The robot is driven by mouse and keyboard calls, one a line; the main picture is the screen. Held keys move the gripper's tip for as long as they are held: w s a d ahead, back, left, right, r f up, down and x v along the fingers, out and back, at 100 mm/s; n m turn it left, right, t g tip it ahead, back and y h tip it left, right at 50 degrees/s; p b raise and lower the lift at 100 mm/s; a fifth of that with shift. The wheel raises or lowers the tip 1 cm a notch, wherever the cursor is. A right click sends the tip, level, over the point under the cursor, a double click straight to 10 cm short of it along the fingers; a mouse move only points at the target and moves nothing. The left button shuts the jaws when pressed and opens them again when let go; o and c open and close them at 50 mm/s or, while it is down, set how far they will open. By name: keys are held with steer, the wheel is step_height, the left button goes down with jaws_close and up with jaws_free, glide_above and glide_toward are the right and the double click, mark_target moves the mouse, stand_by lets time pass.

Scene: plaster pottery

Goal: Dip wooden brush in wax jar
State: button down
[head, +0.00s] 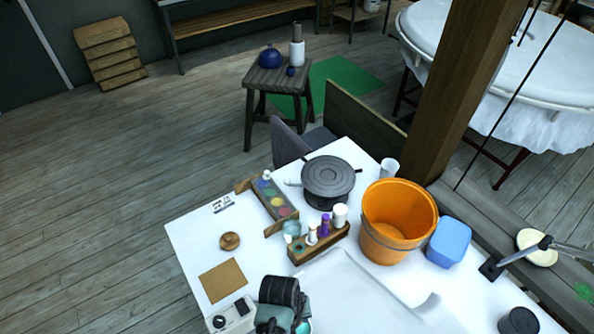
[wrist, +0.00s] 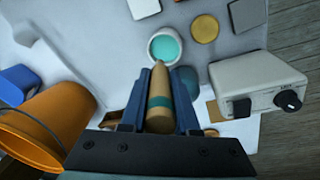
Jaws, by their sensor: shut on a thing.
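My gripper (wrist: 161,78) is shut on a wooden brush (wrist: 160,102), a tapered tan body with a teal band. The brush lies between the two blue fingers, and its narrow tip points toward the wax jar (wrist: 165,46). The jar is round and white with teal wax inside. In the wrist view the brush tip appears just short of the jar's near rim; its height over the table cannot be told. In the head view my arm's end is at the bottom edge and hides the brush and most of the jar.
A white box with a black knob (wrist: 255,85) is right of the gripper in the wrist view. An orange bucket (head: 398,220) and a blue container (head: 449,242) stand right on the white table. A bottle rack (head: 318,247) and a hotplate-like wheel (head: 328,177) are farther back.

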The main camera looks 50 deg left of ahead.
step_height(320, 180, down, 8)
steer(key=b, duration=0.6)
steer(key=shift+r, duration=0.2)
steer(key=shift+s, duration=0.1)
stand_by(0.7)
step_height(320, 180, up, 8)
steer(key=p, duration=0.7)
steer(key=shift+f, duration=0.2)
